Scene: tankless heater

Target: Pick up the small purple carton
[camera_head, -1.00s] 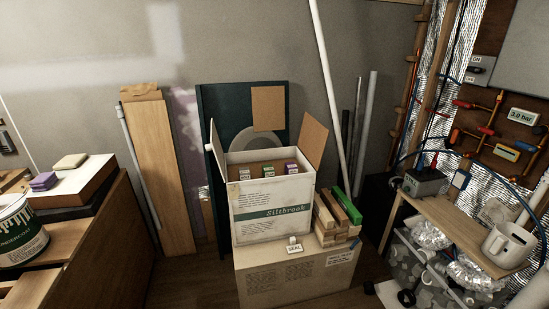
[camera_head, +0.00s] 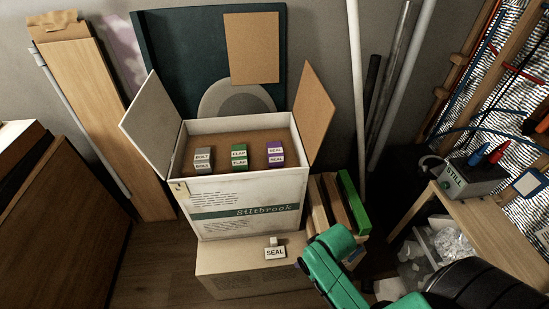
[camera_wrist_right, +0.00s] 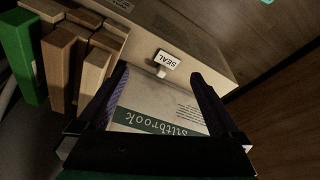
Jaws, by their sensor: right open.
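The small purple carton (camera_head: 275,153) stands inside the open white Siltbrook box (camera_head: 249,206), at the right of a row with a green carton (camera_head: 239,156) and a grey carton (camera_head: 204,159). White labels are on them. My right arm comes in from the lower right in the head view, in front of the box and below the carton. In the right wrist view, my right gripper (camera_wrist_right: 158,76) is open and empty, with the upside-down box front between and beyond its fingers. The purple carton does not show there. My left gripper is not in view.
The box stands on a larger carton (camera_head: 240,284) with a SEAL tag (camera_head: 275,252) at its front. Wood blocks and a green block (camera_head: 353,202) stand right of the box. Its raised flaps (camera_head: 315,110) flank the opening. A side table (camera_head: 478,215) is at the right.

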